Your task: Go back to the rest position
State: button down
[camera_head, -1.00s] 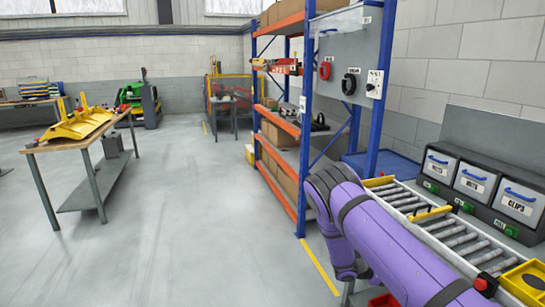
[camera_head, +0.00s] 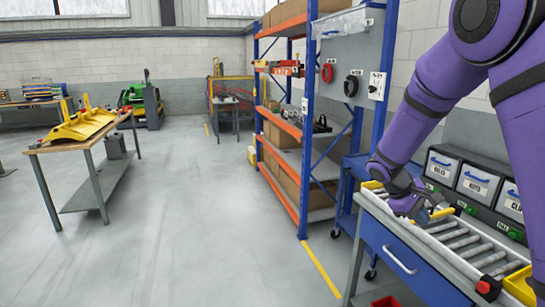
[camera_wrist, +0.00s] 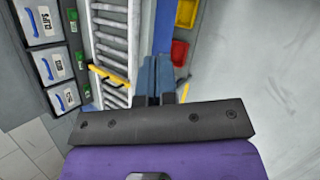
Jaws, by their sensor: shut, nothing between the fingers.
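My purple arm comes in from the upper right in the head view and bends down to the roller conveyor. In the wrist view my gripper (camera_wrist: 166,98) is shut and empty, beside the conveyor's edge. The yellow crossbar (camera_wrist: 110,76) lies left of it across the rollers.
Labelled bins (camera_head: 473,180) stand behind the conveyor. A blue and orange shelf rack (camera_head: 303,120) stands left of it. The floor (camera_head: 185,220) between the rack and wooden table (camera_head: 85,139) is clear.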

jog(key=s+a+r+m+t+y, duration=0.3)
jog(key=s+r+y, duration=0.2)
jog(key=s+r, duration=0.9)
jog(key=s+a+r+m+t+y, duration=0.1)
jog(key=s+a+r+t, duration=0.1)
jog(key=s, duration=0.5)
jog(key=s+a+r+m+t+y, duration=0.1)
jog(key=s+a+r+t, duration=0.1)
jog(key=s, duration=0.6)
jog(key=shift+s+a+r+m+y, duration=0.2)
jog(key=shift+a+r+m+y, duration=0.2)
jog(key=shift+a+r, duration=0.3)
